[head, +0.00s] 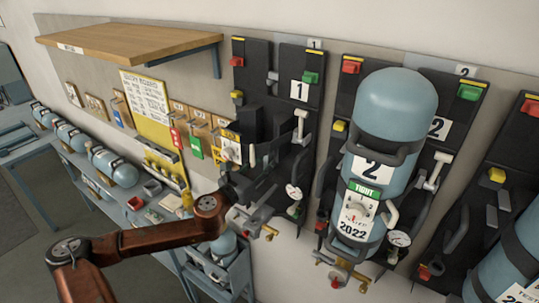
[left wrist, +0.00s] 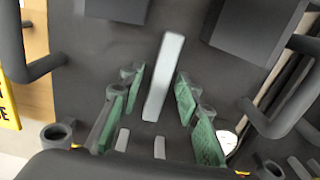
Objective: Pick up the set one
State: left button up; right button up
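The wall bay marked 1 (head: 299,90) has a black backplate with black blocks, a pale lever and a gauge; no blue cylinder shows in it. My left gripper (head: 258,208) is in front of the lower part of this bay. In the left wrist view its green-padded fingers (left wrist: 160,98) are open. A pale grey bar (left wrist: 163,78) on the dark backplate shows between and beyond the fingers; I cannot tell whether they touch it. My right gripper is in neither view.
A blue cylinder marked 2 (head: 392,108) hangs in the bay to the right, close to bay 1. Another cylinder (head: 510,268) is at the right edge. A wooden shelf (head: 130,42) juts out above left. Several blue cylinders (head: 112,166) lie on a bench at left.

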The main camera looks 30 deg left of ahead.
pick_arm(q)
grip_shut()
dwell(0.6)
jog(key=shift+r, duration=0.3)
